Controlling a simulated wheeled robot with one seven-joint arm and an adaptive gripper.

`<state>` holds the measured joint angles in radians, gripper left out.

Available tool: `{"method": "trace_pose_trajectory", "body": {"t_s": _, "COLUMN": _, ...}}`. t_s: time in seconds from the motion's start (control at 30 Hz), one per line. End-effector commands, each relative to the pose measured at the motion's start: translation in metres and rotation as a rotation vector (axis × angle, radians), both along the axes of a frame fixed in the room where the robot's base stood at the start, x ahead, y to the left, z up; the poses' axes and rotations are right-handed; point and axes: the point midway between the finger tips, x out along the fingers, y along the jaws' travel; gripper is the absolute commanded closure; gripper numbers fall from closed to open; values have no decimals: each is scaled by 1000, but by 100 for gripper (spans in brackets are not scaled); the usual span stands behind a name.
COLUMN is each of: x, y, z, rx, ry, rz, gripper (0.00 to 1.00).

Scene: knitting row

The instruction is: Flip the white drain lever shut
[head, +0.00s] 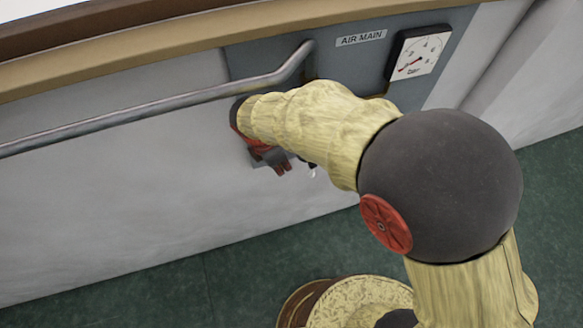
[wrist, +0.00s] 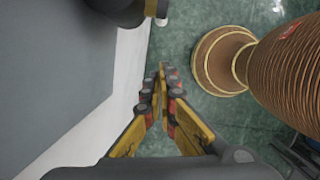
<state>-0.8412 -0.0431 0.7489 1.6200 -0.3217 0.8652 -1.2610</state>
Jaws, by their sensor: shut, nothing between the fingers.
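A small white tip, which looks like the end of the drain lever (head: 313,173), shows just right of my gripper (head: 283,168) in the head view. The rest of the lever there is hidden by my arm. In the wrist view, a dark rounded fitting (wrist: 122,8) is at the top edge, with a small white piece, apparently the lever (wrist: 162,20), at its right end. My gripper (wrist: 162,72) is shut and empty, its fingertips a short way below that white piece in the picture. I cannot tell whether they touch or how the lever is turned.
A grey-blue panel (head: 390,55) on the wall carries an AIR MAIN label (head: 361,38) and a round-dial gauge (head: 411,55). A grey pipe (head: 150,108) runs left from it below a wooden ledge (head: 130,60).

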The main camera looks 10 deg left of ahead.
Motion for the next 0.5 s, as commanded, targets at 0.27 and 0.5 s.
{"method": "trace_pose_trajectory", "body": {"t_s": 0.27, "x": 8, "y": -10, "z": -51, "rx": -3, "ry": 1, "rz": -2, "gripper": 100}}
{"method": "trace_pose_trajectory", "body": {"t_s": 0.5, "x": 15, "y": -17, "z": -95, "rx": -1, "ry": 1, "rz": -1, "gripper": 100}}
